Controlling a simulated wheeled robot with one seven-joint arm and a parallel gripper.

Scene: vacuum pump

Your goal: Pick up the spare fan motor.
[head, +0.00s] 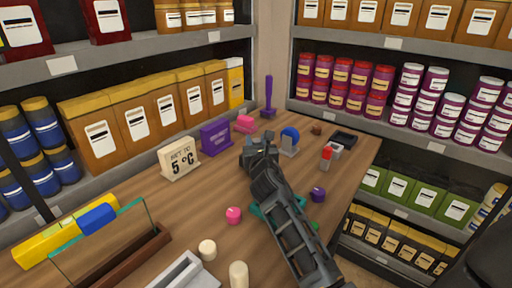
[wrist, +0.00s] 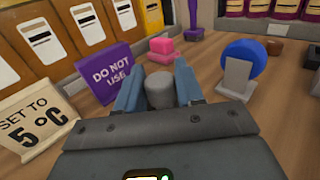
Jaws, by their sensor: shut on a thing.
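My gripper (head: 258,150) is above the middle of the wooden table in the head view. In the wrist view its two blue-grey fingers (wrist: 159,82) stand on either side of a short grey cylinder (wrist: 160,94), which looks like the fan motor, and are shut on it. The cylinder's lower part is hidden behind the gripper body. I cannot tell whether it touches the table. In the head view the gripper and arm mostly hide it.
Near the gripper stand a purple "DO NOT USE" sign (head: 215,138), a "SET TO 5 °C" sign (head: 179,159), a pink block (head: 245,124) and a blue disc on a grey stand (head: 290,138). Loaded shelves line the left and back. Pink (head: 234,215) and purple (head: 317,195) knobs lie beside my arm.

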